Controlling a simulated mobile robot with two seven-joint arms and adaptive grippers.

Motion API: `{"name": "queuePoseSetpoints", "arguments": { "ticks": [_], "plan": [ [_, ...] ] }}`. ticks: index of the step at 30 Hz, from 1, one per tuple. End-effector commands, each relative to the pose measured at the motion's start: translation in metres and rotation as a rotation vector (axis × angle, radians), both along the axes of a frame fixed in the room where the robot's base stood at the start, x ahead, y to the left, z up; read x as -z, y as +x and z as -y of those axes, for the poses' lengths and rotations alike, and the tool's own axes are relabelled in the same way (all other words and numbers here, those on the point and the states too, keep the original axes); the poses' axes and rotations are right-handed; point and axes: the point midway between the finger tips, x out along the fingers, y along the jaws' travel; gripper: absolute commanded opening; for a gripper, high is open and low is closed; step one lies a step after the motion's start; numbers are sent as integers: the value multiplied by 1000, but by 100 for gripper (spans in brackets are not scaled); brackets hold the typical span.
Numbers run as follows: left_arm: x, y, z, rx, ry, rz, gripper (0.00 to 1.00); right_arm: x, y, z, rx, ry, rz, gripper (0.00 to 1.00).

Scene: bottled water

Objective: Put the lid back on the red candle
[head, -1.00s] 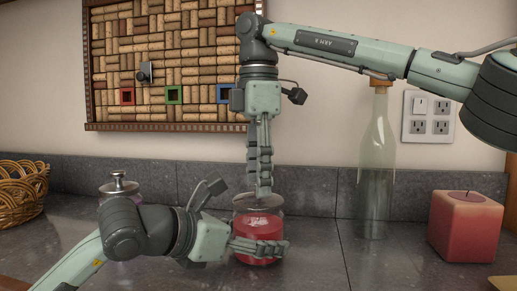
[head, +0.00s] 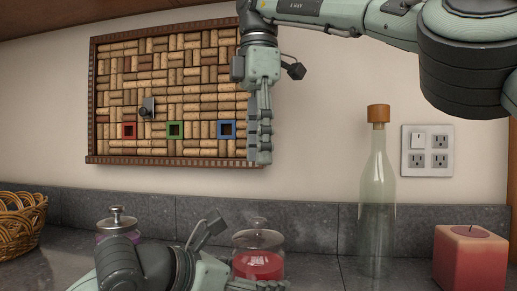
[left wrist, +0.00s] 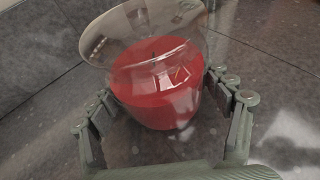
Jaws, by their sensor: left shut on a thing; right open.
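The red candle (head: 258,267) stands in a glass jar on the grey counter. A clear lid (head: 258,239) with a small knob sits on top of the jar in the head view and looks level. My left gripper (head: 258,284) is shut around the jar's lower part, its tips at the bottom edge of the head view. The left wrist view shows the red candle (left wrist: 158,85) between the fingers of my left gripper (left wrist: 165,118).
A glass bottle (head: 377,195) with a cork stands right of the jar. A square pink candle (head: 468,262) is at the far right. A second lidded jar (head: 117,222) and a wicker basket (head: 20,225) stand left. A cork board (head: 170,90) hangs behind.

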Motion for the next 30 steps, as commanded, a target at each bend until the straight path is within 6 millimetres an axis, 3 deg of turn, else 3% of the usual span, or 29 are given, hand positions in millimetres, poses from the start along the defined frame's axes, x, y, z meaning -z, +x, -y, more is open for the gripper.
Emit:
{"name": "queuePoseSetpoints", "arguments": {
  "ticks": [6, 7, 11, 23, 30],
  "plan": [
    [0, 0, 0, 0, 0, 0, 27, 0, 0, 0, 0, 0, 0, 47],
    [0, 0, 0, 0, 0, 0, 82, 0, 0, 0, 0, 0, 0, 47],
    [0, 0, 0, 0, 0, 0, 98, 0, 0, 0, 0, 0, 0, 47],
    [-1, -1, -2, -1, 0, 0, 100, 0, 0, 0, 1, -1, 0, 47],
    [-14, -24, -26, -2, 2, 2, 100, 0, 0, 0, 1, -1, 0, 47]
  ]
}}
